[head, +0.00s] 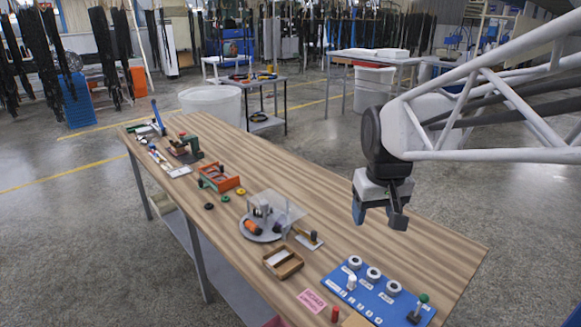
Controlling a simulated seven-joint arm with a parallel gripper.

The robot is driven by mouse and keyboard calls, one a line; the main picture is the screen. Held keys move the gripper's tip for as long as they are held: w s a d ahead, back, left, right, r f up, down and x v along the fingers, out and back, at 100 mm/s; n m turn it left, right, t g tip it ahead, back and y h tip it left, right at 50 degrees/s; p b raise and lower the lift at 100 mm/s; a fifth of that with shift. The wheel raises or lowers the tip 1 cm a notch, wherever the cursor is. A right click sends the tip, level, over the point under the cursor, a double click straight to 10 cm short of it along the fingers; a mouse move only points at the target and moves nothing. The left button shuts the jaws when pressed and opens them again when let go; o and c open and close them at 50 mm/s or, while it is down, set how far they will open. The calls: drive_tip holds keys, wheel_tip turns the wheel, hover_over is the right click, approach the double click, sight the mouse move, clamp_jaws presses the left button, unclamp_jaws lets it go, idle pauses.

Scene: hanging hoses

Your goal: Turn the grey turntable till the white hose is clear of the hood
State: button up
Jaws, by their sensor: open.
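The grey turntable (264,238) is a round disc on the wooden table, left of and below my gripper in the head view. A clear, see-through hood (286,208) stands over its back and right part. An orange-and-black piece (252,227) lies on the disc near its front left. Dark small pieces show under or behind the hood. I cannot make out the white hose for sure at this size. My gripper (379,218) is open and empty, pointing down in the air to the right of the turntable, clear of it.
A small wooden tray (271,270) and a tool on a white plate (309,238) sit close to the turntable. A blue panel (352,300) with knobs and a lever is at the front right. An orange rack (217,180) stands further back.

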drive_tip(key=w+a+f+n, duration=0.15)
drive_tip(key=w+a, duration=0.35)
drive_tip(key=w, duration=0.7)
drive_tip(key=n+g, duration=0.2)
drive_tip(key=n, duration=0.3)
hover_over(264, 202)
wheel_tip(264, 202, down, 18)
drive_tip(key=shift+r, duration=0.2)
drive_tip(key=shift+f, duration=0.1)
drive_tip(key=shift+f, duration=3.8)
clamp_jaws()
